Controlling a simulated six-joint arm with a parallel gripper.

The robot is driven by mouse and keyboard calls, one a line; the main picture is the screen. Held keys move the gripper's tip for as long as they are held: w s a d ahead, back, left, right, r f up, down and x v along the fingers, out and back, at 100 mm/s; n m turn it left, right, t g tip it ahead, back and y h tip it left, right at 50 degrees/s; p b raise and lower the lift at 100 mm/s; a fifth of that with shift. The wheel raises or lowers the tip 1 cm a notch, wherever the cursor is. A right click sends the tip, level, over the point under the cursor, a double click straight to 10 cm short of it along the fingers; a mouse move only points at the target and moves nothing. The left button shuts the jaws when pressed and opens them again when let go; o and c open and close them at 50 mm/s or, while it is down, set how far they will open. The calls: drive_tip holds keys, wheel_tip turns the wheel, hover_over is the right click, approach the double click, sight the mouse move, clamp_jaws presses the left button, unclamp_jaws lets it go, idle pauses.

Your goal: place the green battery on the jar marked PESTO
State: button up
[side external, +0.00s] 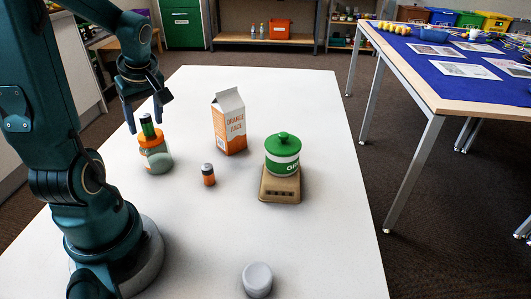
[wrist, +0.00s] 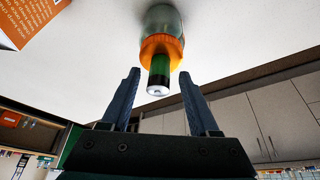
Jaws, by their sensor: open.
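The green battery (side external: 147,126), green and black, stands upright on the orange lid of a glass jar (side external: 158,161). In the wrist view the battery (wrist: 159,74) points its silver end at the camera, with the orange-lidded jar (wrist: 162,20) behind it. No readable PESTO marking shows on this jar. My gripper (side external: 145,124) is open above the jar. In the wrist view its fingers (wrist: 160,76) are on either side of the battery's free end, with gaps visible on both sides.
A green-lidded jar (side external: 283,144), its label partly readable as "GR", stands on a tan base (side external: 279,197). An orange juice carton (side external: 229,128) stands behind an orange and black battery (side external: 208,177). A grey cylinder (side external: 257,281) is at the front. The white table (side external: 330,240) is clear at right.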

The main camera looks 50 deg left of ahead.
drive_tip(key=shift+r, duration=0.15)
drive_tip(key=shift+r, duration=0.3)
drive_tip(key=v, duration=1.1)
drive_tip(key=d+f+m+t+h, duration=0.2)
drive_tip(key=d+f+m+t, duration=0.1)
drive_tip(key=d+m, duration=0.6)
drive_tip(key=d+f+m+t+h, duration=0.2)
drive_tip(key=d+f+m+t, duration=0.1)
drive_tip(key=d+m, duration=0.6)
drive_tip(key=shift+w+d+m+h, duration=0.3)
drive_tip(key=shift+d+m, duration=0.1)
drive_tip(key=shift+d, duration=0.7)
